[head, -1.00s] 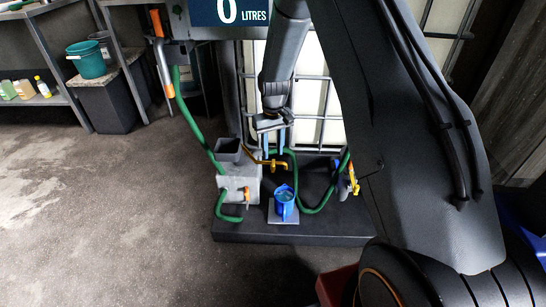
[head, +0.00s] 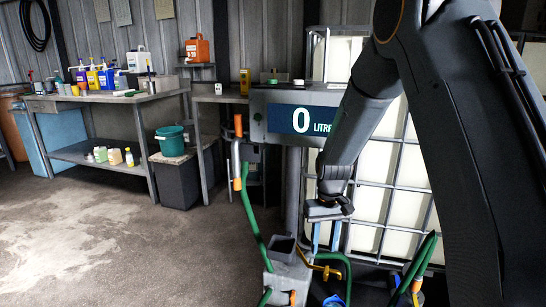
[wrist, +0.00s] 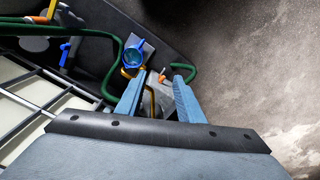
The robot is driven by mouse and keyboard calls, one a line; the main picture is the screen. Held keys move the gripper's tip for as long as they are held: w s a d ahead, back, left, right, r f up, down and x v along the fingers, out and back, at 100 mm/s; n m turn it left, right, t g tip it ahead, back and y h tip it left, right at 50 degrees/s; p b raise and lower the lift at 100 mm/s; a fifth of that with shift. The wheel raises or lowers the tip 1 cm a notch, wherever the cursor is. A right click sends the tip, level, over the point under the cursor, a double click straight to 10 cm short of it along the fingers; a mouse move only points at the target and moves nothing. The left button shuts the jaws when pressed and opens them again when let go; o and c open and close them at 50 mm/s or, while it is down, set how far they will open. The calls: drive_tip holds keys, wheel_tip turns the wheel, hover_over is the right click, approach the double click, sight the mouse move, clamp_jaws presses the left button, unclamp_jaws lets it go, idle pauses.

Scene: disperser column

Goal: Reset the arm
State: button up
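My arm (head: 362,115) reaches down from the upper right in the head view, in front of a white tank in a metal cage. My gripper (head: 325,240) points downward with its two blue-grey fingers apart and nothing between them.
A display unit (head: 295,115) reading 0 litres stands left of my arm. Close below my gripper are a grey box (head: 288,277), a yellow tap (head: 326,271) and green hoses (head: 252,215). A bench (head: 110,98) with bottles stands at left. Open floor (head: 110,240) lies left.

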drive_tip(key=s+a+r, duration=0.4)
drive_tip(key=s+r, duration=0.7)
drive_tip(key=s, duration=0.3)
drive_tip(key=s+a+r, duration=0.1)
drive_tip(key=s+r, duration=0.3)
drive_tip(key=s, duration=1.2)
drive_tip(key=d+r+m+p, duration=0.1)
drive_tip(key=d+r+p, duration=0.6)
drive_tip(key=p, duration=0.7)
drive_tip(key=shift+w+d+r+m+p, duration=0.2)
drive_tip(key=shift+d+r+m+p, duration=0.2)
drive_tip(key=shift+d, duration=0.2)
